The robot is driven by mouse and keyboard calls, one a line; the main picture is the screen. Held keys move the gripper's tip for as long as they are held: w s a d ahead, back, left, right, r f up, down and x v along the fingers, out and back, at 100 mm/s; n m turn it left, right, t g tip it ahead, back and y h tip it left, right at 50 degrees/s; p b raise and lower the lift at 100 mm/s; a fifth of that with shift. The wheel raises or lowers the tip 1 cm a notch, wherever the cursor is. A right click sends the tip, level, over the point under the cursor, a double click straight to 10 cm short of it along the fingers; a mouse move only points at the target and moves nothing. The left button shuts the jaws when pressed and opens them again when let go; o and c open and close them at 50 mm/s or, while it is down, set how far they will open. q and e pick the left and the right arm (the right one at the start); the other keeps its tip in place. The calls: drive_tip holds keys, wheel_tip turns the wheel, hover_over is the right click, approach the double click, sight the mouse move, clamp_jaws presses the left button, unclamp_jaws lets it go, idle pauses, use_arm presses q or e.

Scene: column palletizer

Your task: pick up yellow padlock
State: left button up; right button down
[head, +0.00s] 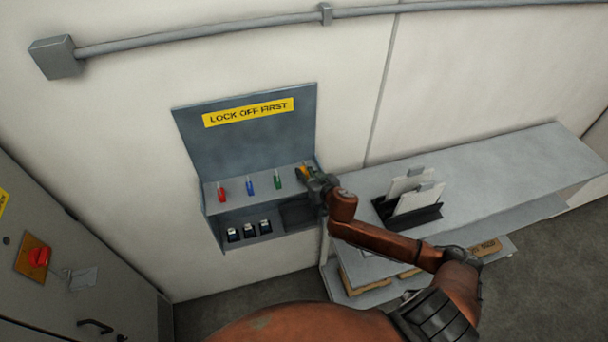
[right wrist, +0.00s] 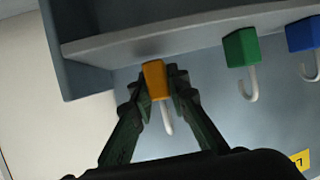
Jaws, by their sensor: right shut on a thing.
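The yellow padlock (right wrist: 155,80) is between the fingers of my right gripper (right wrist: 158,82), which is shut on its body. Its pale shackle points down in the right wrist view, which shows the scene turned over. In the head view the yellow padlock (head: 304,169) shows as a small patch at the right end of the grey lock station shelf (head: 233,194). My right gripper (head: 308,176) covers part of it there. In the right wrist view the padlock is at the shelf edge; I cannot tell whether it still touches. My left gripper is not in view.
Green (head: 278,180), blue (head: 250,186) and red (head: 221,191) padlocks stand in a row left of the yellow one. Several dark items (head: 249,230) sit in the lower shelf. A grey bench (head: 490,172) with a black document rack (head: 411,214) stands to the right.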

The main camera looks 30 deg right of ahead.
drive_tip(key=s+a+r+b, duration=0.2)
drive_tip(key=s+a+r, duration=0.7)
drive_tip(key=r, duration=0.3)
drive_tip(key=shift+a, duration=0.8)
drive_tip(key=shift+s, duration=0.1)
